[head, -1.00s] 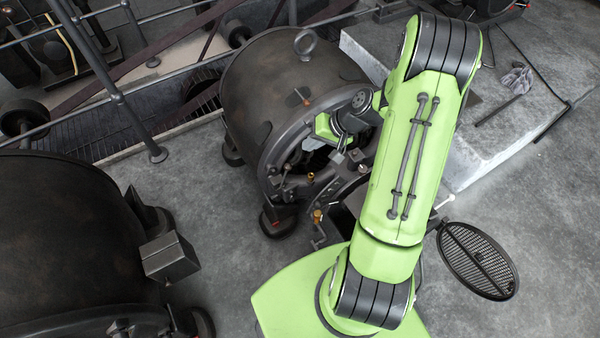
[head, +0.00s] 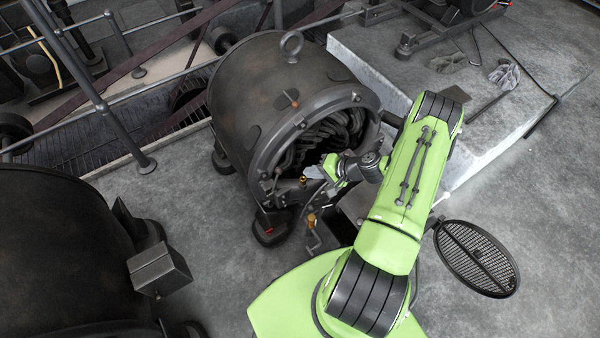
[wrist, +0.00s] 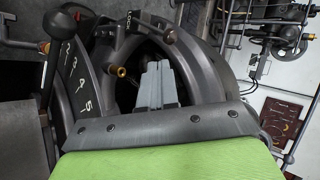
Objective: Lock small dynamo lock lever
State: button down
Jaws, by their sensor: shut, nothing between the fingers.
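The small dynamo (head: 262,85) is a dark drum with an open front end and dark coils inside. A short lever with a copper-coloured tip (head: 293,97) sits on its upper rim. Brass knobs (head: 303,180) show at its lower front, near my gripper (head: 318,172). In the wrist view my gripper (wrist: 157,80) has its grey fingers together, empty, in front of the dark opening. A brass knob (wrist: 121,71) is left of the fingers, apart from them in the picture. A lever with a copper-coloured end (wrist: 168,36) is above, by a plate with white marks. I cannot tell which is the lock lever.
A black ball-ended handle (wrist: 62,22) stands by a numbered scale (wrist: 75,75) at the left of the wrist view. A larger dark machine (head: 60,250) stands at the left. A round grille (head: 476,258) is at the right. A railing (head: 105,105) runs behind.

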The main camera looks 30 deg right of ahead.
jog(key=b, duration=0.2)
send_near(276, 180)
jog(key=w+f, duration=0.1)
jog(key=w, duration=0.2)
jog(key=shift+a, duration=0.25)
